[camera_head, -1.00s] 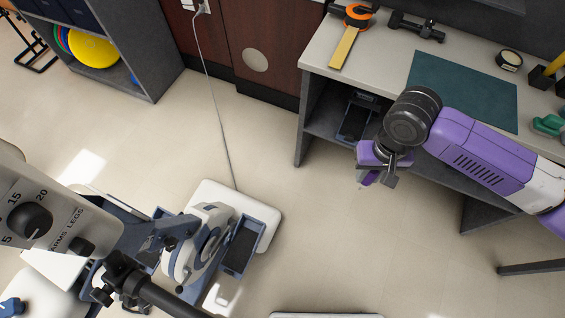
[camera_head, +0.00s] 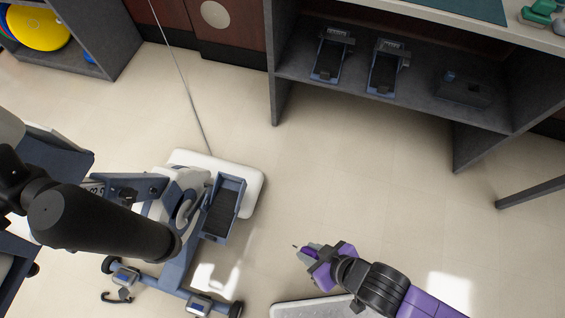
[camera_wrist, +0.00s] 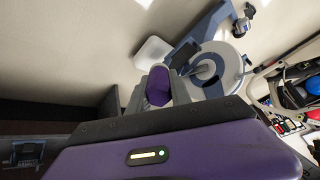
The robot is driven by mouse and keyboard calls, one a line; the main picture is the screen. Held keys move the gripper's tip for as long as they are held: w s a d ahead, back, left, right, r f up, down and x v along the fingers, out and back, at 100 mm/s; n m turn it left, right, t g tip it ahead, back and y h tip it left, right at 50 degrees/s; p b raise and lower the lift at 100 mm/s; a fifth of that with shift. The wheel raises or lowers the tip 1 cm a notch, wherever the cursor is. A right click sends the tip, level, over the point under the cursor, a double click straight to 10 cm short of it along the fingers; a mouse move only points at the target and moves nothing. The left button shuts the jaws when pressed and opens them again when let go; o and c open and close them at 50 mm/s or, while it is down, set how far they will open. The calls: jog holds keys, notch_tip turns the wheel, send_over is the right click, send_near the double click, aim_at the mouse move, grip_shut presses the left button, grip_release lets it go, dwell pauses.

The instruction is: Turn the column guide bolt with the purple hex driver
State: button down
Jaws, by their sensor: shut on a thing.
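My gripper (camera_head: 318,262) is at the lower middle of the head view, to the right of the recumbent stepper (camera_head: 172,262) and apart from it. It is shut on the purple hex driver (camera_wrist: 158,86), whose purple handle shows between the fingers in the wrist view. In the head view a thin dark tip points left from the fingers, toward the stepper. The stepper also shows in the wrist view (camera_wrist: 215,65), beyond the gripper. I cannot make out the column guide bolt in either view.
A workbench (camera_head: 430,105) with pedal units on its shelf stands at the upper right. A white mat or board (camera_head: 310,308) lies below my gripper. A cable (camera_head: 185,85) runs across the floor to the stepper. The floor between stepper and bench is clear.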

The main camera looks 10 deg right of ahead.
jog(key=w+a+f+n+y+b, duration=0.1)
jog(key=a+f+n+y+b, duration=0.2)
jog(key=a+b, duration=0.45)
jog(key=a+f+n+y+b, duration=0.2)
jog(key=a+f+y+b, duration=0.25)
jog(key=a, duration=0.65)
jog(key=w+a+r+t+y+b, duration=0.1)
jog(key=w+a+r+b, duration=0.1)
jog(key=w+a+b, duration=0.1)
jog(key=w+a+r+y+b, duration=0.1)
jog(key=w+a+r+b, duration=0.1)
jog(key=w+b, duration=0.3)
jog(key=w+a+r+m+t+y+b, duration=0.1)
jog(key=w+a+r+y+b, duration=0.1)
jog(key=w+b, duration=0.3)
jog(key=shift+w+a+t, duration=0.3)
jog(key=shift+w+a, duration=0.45)
jog(key=shift+a, duration=0.05)
jog(key=shift+d+b, duration=0.1)
jog(key=shift+b, duration=0.3)
jog(key=b+x, duration=0.1)
jog(key=x, duration=0.5)
jog(key=shift+r, duration=0.15)
